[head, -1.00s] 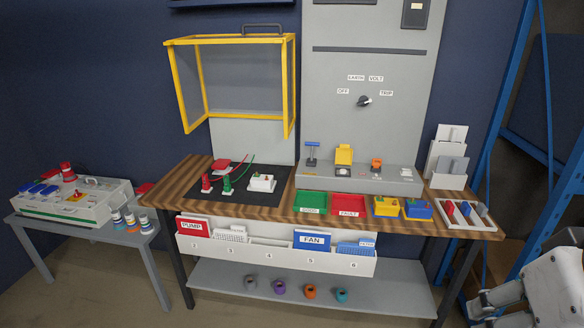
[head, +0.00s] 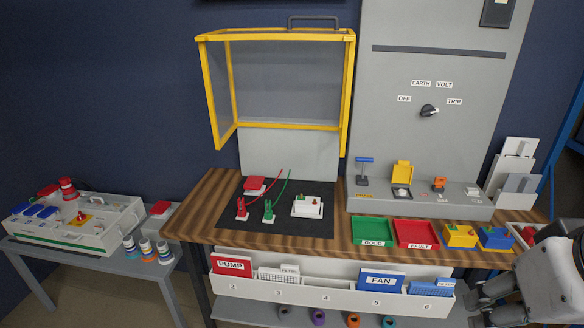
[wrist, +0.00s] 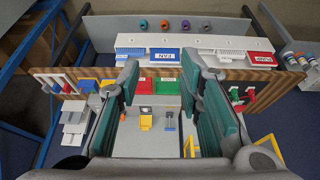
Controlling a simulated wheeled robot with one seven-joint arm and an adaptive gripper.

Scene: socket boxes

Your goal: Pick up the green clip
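The green clip (head: 268,212) stands on the black mat (head: 310,229) on the wooden bench, with a green lead rising from it. The red clip (head: 242,209) stands just left of it with a red lead. In the wrist view, which looks upside down, the green clip (wrist: 235,94) shows just right of my right-hand finger, beside the red clip (wrist: 250,95). My gripper (head: 482,304) is at the lower right of the head view, well away from the clip. In the wrist view my gripper (wrist: 158,68) has its teal-padded fingers wide apart with nothing between them.
A white terminal block (head: 308,206) sits right of the green clip. A raised yellow-framed cover (head: 204,90) hangs above the mat. Green (head: 374,226) and red (head: 415,230) trays line the front edge. A side table (head: 100,268) stands left.

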